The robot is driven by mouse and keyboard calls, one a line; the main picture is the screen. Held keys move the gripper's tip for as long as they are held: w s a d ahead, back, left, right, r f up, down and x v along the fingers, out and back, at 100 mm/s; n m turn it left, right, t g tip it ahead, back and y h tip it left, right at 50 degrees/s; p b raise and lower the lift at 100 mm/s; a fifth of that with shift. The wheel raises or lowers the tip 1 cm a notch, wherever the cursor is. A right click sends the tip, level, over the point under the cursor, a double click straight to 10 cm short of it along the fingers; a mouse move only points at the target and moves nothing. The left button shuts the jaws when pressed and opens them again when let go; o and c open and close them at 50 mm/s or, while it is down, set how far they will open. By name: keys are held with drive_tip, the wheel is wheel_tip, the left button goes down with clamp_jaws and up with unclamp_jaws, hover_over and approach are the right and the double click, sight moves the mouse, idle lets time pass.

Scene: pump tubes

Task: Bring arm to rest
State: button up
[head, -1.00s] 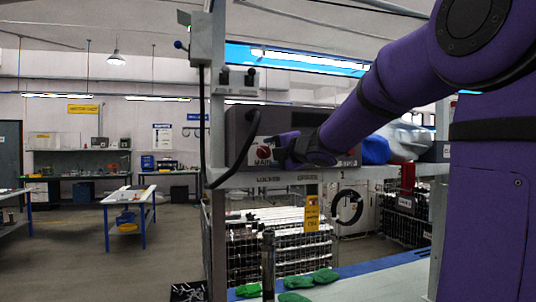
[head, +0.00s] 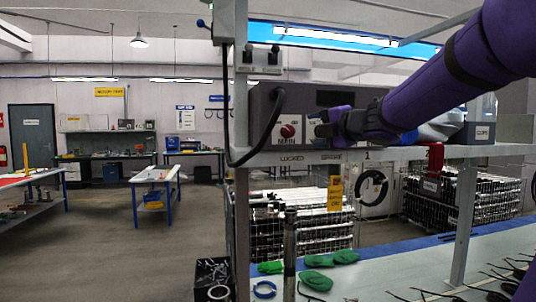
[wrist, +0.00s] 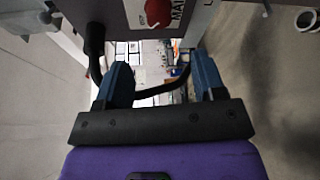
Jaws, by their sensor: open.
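My gripper (head: 318,124) is at the end of my purple arm, level with the shelf and just in front of the grey box marked MAIN (head: 268,104). In the wrist view my gripper (wrist: 162,80) has its two blue fingers apart with nothing held between them. A red knob (head: 287,131) sits on the box's white MAIN plate, left of the gripper in the head view. The knob also shows in the wrist view (wrist: 158,12), above and beyond the fingers. A gap shows between fingers and knob. A black cable runs behind the fingers.
A shelf (head: 400,153) runs under the box, with a bin (head: 478,132) at right. A black cable (head: 238,158) loops down at the box's left. Below, a workbench (head: 400,270) holds green cloths (head: 318,281) and a dark upright tube (head: 290,255). Open floor lies left.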

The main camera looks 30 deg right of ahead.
drive_tip(key=s+a+f+m+g+h, duration=0.1)
drive_tip(key=s+a+f+m+g, duration=0.5)
drive_tip(key=s, duration=0.6)
drive_tip(key=s+a+f+m+g, duration=0.5)
drive_tip(key=s+a+f+m, duration=0.6)
drive_tip(key=f+m, duration=0.2)
drive_tip(key=shift+s+m+g+h, duration=0.35)
drive_tip(key=shift+m+g+h, duration=0.05)
drive_tip(key=shift+m, duration=0.8)
drive_tip(key=shift+d+f, duration=0.1)
